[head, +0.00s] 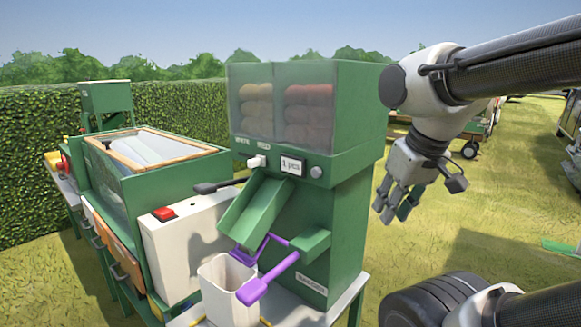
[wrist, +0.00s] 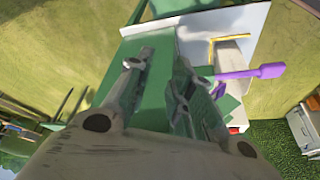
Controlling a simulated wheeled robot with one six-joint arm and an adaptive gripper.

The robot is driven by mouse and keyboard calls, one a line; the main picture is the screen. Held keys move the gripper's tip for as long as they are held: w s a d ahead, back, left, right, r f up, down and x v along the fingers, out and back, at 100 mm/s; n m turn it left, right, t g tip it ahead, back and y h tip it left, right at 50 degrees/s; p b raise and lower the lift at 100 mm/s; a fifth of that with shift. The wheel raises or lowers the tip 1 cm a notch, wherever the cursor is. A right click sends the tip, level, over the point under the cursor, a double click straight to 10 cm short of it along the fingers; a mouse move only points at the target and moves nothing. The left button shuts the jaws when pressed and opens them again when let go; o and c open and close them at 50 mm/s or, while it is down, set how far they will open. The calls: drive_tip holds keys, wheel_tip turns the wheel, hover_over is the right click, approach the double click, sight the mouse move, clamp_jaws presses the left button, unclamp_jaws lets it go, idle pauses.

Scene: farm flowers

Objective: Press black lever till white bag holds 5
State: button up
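The black lever (head: 208,187) sticks out to the left from the green dispenser (head: 345,225), above the white box. The white bag (head: 222,275) stands open-topped below the green chute (head: 255,215), beside purple arms (head: 268,278). Its contents cannot be seen. A small display (head: 291,166) on the dispenser reads "1 pcs". My gripper (head: 391,211) is in the air to the right of the dispenser, with its fingers apart and nothing between them. In the wrist view my gripper (wrist: 160,72) points over the dispenser's green body, and a purple arm (wrist: 250,72) shows to the right.
A white box with a red button (head: 164,214) stands left of the chute. Further left is a green bench with a glass-topped case (head: 150,148). A hedge (head: 35,160) runs behind. Open grass (head: 440,240) lies to the right.

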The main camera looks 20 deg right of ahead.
clamp_jaws()
idle(1.0)
